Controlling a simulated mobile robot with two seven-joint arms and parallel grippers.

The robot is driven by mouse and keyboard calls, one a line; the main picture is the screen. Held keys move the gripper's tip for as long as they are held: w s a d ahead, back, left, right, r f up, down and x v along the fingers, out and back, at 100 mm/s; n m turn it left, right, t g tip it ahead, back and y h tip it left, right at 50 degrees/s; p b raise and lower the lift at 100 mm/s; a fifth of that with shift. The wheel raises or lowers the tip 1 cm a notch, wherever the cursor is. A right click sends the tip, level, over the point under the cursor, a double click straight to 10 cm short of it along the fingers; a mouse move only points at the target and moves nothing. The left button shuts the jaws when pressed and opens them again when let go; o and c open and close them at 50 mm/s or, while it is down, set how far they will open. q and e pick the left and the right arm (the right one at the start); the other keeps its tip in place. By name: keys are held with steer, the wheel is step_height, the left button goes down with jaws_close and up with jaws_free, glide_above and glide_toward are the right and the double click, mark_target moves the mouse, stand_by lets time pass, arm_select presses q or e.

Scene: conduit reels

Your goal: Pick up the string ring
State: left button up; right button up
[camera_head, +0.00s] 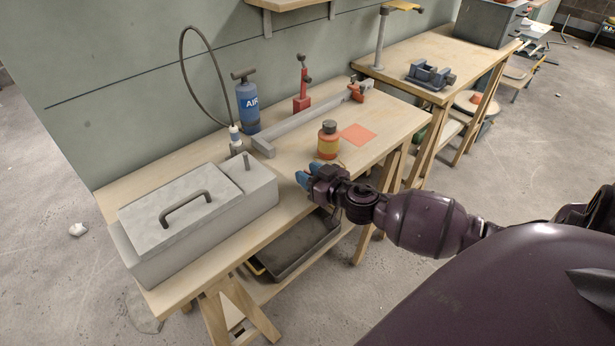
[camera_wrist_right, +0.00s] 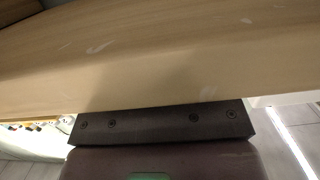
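A thin dark hoop (camera_head: 183,58), which looks like the string ring, stands upright against the wall behind the near workbench (camera_head: 292,163). Its lower end comes down by a small white-topped bottle (camera_head: 235,136); how it is supported there I cannot tell. My right gripper (camera_head: 306,180), with blue fingertips, is at the bench's front edge, well to the right of and nearer than the hoop. I cannot make out whether its fingers are apart. The right wrist view shows pale wood close up, with no hoop. My left gripper is not in view.
A grey lidded box (camera_head: 215,218) fills the bench's left end. A blue AIR cylinder (camera_head: 248,106), a grey bar (camera_head: 306,122), a red tool (camera_head: 302,90) and an orange jar (camera_head: 328,141) stand behind my right gripper. A dark tray (camera_head: 300,252) lies below.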

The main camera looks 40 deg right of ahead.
steer(key=shift+w, duration=0.5)
jaws_close()
steer(key=shift+r, duration=0.1)
